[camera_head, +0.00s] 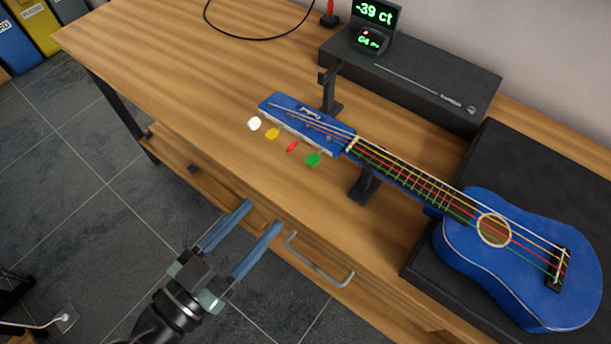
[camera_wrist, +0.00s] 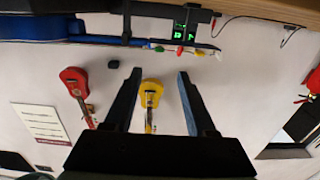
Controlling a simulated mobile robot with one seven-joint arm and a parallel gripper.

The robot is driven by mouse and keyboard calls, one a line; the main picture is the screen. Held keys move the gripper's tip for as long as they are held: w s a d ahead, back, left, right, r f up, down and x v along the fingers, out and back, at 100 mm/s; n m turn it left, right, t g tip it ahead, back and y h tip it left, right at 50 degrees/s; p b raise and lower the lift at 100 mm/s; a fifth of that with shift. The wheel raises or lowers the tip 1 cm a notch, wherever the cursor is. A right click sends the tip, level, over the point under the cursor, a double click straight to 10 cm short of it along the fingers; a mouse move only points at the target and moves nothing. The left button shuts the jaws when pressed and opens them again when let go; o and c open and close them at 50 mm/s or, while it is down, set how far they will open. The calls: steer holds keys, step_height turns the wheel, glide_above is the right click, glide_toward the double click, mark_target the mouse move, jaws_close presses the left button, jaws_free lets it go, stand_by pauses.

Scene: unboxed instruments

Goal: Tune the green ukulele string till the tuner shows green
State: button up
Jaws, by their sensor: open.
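The blue ukulele (camera_head: 520,265) lies across the bench, its body at the right and its neck resting on black supports. Its headstock (camera_head: 300,118) points left, with white, yellow, red and green tuning pegs along its near edge. The green peg (camera_head: 313,159) is the one nearest the neck. The green string runs along the neck. The tuner display (camera_head: 374,14) reads -39 ct, with G4 on a small screen (camera_head: 369,40) below, both in green digits beside a small red light. My gripper (camera_head: 258,217) is open and empty, in front of the bench edge, apart from the pegs.
A drawer handle (camera_head: 318,262) juts from the bench front near my gripper. A black box (camera_head: 420,85) with a thin metal rod on it stands at the back. The left bench top is mostly clear. Red (camera_wrist: 76,86) and yellow (camera_wrist: 151,92) ukuleles hang on a wall.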

mark_target(309, 164)
steer(key=p+x, duration=0.1)
steer(key=x, duration=1.1)
steer(key=shift+w+d, duration=0.3)
jaws_close()
